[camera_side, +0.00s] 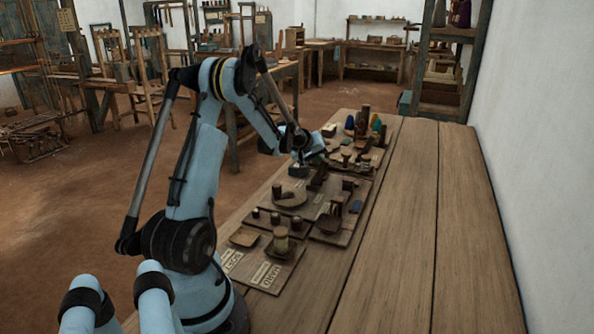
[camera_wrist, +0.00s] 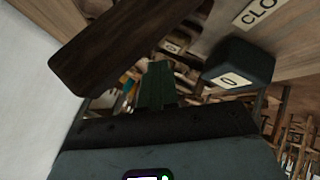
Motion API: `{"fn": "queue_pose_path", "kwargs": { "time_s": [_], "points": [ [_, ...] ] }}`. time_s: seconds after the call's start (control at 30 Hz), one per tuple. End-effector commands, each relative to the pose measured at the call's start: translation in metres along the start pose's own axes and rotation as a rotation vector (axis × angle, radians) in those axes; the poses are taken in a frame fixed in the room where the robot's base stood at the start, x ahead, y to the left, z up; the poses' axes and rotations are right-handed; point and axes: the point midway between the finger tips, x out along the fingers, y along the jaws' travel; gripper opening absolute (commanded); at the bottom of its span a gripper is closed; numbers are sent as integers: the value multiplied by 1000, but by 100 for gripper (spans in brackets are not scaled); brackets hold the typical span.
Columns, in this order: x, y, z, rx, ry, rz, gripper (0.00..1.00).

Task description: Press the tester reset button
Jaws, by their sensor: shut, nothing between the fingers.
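My gripper (camera_side: 314,160) is low over the far half of the boards on the bench, its fingers shut and empty. In the wrist view its narrow dark-green fingers (camera_wrist: 156,84) are together. A dark block (camera_wrist: 239,65) with a pale label on its face is to their right; the label's mark is too small to read surely. A small dark box (camera_side: 298,170) shows just below the gripper in the side view. I cannot tell which part is the tester reset button; the gripper hides some of the board there. Contact cannot be seen.
A dark wooden bar (camera_wrist: 120,42) crosses the wrist view at upper left. A label reading "CLO" (camera_wrist: 262,10) is partly cut off. Boards with several knobs, discs and pegs line the bench (camera_side: 400,220); its right side is clear up to the white wall (camera_side: 535,130).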

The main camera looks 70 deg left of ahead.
Motion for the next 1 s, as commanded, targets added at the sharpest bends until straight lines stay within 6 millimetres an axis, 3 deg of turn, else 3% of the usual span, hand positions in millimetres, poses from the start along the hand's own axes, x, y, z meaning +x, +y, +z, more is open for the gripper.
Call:
{"fn": "queue_pose_path", "kwargs": {
  "time_s": [0.53, 1.0],
  "points": [
    [-32, 23, -23, 0, 0, 0, 0],
    [-36, 29, -22, 8, -4, 2, 0]
  ]
}}
